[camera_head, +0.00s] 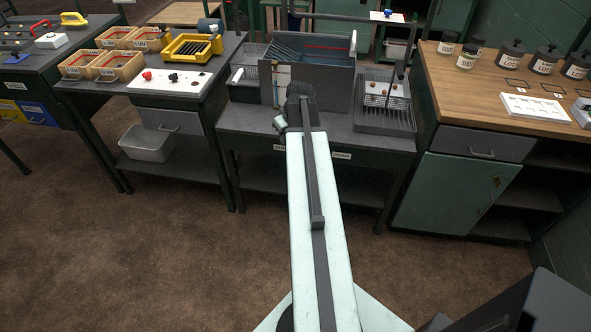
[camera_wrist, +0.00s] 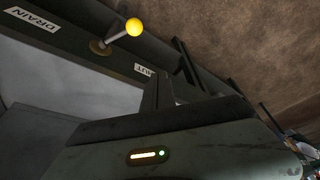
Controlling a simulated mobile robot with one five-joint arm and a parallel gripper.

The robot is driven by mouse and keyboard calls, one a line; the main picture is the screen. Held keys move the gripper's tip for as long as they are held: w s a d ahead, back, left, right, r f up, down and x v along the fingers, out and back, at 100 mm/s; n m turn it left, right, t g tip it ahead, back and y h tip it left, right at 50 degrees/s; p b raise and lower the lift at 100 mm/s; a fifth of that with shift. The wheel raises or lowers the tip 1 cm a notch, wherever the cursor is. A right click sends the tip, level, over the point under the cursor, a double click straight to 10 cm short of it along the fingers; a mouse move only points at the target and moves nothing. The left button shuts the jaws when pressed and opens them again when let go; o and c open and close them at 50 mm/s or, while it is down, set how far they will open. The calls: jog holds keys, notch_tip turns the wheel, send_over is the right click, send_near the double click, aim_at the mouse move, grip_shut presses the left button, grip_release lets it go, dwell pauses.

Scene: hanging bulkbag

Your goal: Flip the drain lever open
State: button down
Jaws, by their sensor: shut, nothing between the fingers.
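The drain lever (camera_wrist: 120,36) is a short pale rod with a yellow ball knob, on a round brass-coloured base fixed to the dark bench front. It shows in the wrist view, up and left of my gripper (camera_wrist: 165,82). A "DRAIN" label (camera_wrist: 30,18) is at the upper left, and a label ending in "UT" (camera_wrist: 144,69) is partly hidden behind my gripper. The knob is clear of my gripper. My gripper is shut and empty. In the head view my arm covers the lever, and my gripper's fingertips are hidden at the sink bench.
The sink bench (camera_head: 241,119) holds a grey basin (camera_head: 316,84) and a wire rack (camera_head: 384,119). A wooden-topped counter (camera_head: 470,93) stands close on the right. A bench with a white button panel (camera_head: 171,82) is on the left. The brown floor in front is clear.

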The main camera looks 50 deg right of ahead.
jog(key=d, duration=0.1)
jog(key=s+d, duration=0.1)
jog(key=d, duration=0.1)
jog(key=shift+s+f, duration=0.25)
jog(key=shift+f, duration=0.05)
jog(key=a+b+x, duration=0.1)
jog(key=b+x, duration=0.9)
jog(key=x, duration=0.1)
jog(key=s, duration=0.4)
jog(key=shift+r, duration=0.1)
